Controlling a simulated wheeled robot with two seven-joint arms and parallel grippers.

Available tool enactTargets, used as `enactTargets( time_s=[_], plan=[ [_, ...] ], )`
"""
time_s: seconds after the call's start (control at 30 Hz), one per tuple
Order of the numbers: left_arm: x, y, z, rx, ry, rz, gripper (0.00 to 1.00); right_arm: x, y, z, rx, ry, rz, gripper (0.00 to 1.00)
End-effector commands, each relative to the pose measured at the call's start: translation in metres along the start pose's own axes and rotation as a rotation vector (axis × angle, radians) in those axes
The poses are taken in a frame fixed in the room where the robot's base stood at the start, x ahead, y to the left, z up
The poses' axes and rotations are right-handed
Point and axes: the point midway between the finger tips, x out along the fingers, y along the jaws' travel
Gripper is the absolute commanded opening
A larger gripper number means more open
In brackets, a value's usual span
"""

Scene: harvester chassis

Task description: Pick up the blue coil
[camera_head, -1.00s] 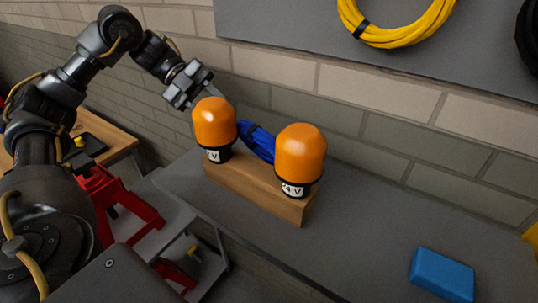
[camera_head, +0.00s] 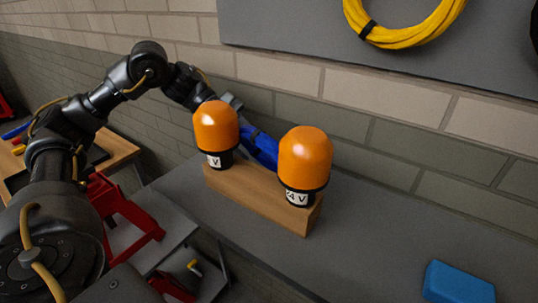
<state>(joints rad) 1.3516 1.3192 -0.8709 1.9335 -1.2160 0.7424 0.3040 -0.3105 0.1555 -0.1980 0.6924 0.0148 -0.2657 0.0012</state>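The blue coil (camera_head: 263,148) shows between two orange-topped beacons, behind the wooden block; most of it is hidden by the beacons and block. A black band crosses it. My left gripper (camera_head: 236,104) is behind the left beacon, close to the coil's upper left end. Its fingers are mostly hidden by the orange dome, so I cannot tell whether they are open or touch the coil. My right gripper is not in view.
The left beacon (camera_head: 215,129) and right beacon (camera_head: 304,160) stand on the wooden block (camera_head: 259,198) on the grey table (camera_head: 380,238). A blue box (camera_head: 458,284) lies at the front right. A yellow coil (camera_head: 405,28) hangs on the wall panel. The table's middle right is clear.

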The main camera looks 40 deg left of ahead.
Motion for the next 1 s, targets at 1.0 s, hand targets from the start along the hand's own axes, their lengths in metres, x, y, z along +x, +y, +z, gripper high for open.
enactTargets(
  time_s=[1.0],
  plan=[
    [0.029,-0.001,0.000,0.001,0.001,-0.002,0.00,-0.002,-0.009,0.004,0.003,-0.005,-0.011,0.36]
  ],
)
